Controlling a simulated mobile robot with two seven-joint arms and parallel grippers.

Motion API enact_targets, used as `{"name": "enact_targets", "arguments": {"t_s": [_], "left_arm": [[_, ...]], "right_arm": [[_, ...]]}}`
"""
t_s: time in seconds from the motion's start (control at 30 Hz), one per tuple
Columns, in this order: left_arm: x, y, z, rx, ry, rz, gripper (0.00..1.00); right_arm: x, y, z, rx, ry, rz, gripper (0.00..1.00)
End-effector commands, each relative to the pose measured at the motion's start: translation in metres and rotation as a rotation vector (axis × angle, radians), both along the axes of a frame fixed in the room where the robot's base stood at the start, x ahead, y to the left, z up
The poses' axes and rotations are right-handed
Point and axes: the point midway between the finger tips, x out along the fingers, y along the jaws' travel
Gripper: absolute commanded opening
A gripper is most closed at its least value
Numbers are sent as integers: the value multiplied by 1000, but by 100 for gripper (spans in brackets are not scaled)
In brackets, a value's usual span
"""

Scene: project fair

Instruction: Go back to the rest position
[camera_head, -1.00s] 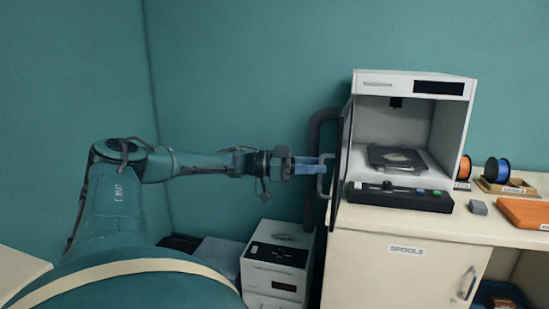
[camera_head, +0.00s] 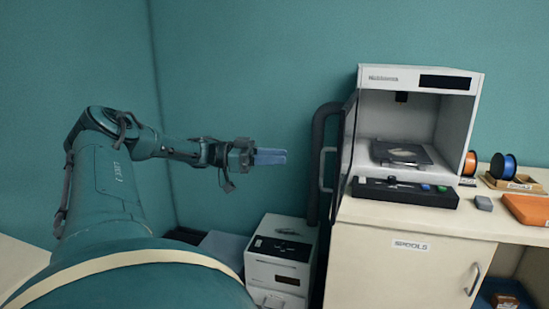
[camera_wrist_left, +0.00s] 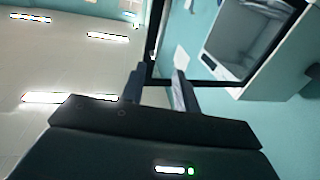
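My left gripper (camera_head: 270,157) points right in the head view, in the air left of the white printer enclosure (camera_head: 419,78). In the left wrist view, the fingers of my left gripper (camera_wrist_left: 157,84) stand apart with nothing held between them. The enclosure's dark door (camera_head: 348,150) stands swung open, seen almost edge-on, and its grey handle (camera_head: 323,169) is clear of the fingertips by a gap. My right gripper is not in view.
The cream counter (camera_head: 420,219) carries a black control strip (camera_head: 400,193), an orange spool (camera_head: 469,164), a blue spool (camera_head: 503,167) and an orange box (camera_head: 528,210). A white box unit (camera_head: 277,268) stands below the gripper. The air between gripper and wall looks free.

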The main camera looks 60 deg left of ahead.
Motion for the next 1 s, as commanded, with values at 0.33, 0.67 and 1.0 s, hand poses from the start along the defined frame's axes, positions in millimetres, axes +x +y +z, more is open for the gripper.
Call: {"name": "enact_targets", "arguments": {"t_s": [0.33,0.67,1.0], "left_arm": [[0,0,0,-1,1,0,31],[32,-40,-92,-33,94,45,31],[49,-205,-290,30,344,126,31]], "right_arm": [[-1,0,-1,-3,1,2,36],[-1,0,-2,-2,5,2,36],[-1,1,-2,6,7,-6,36]]}}
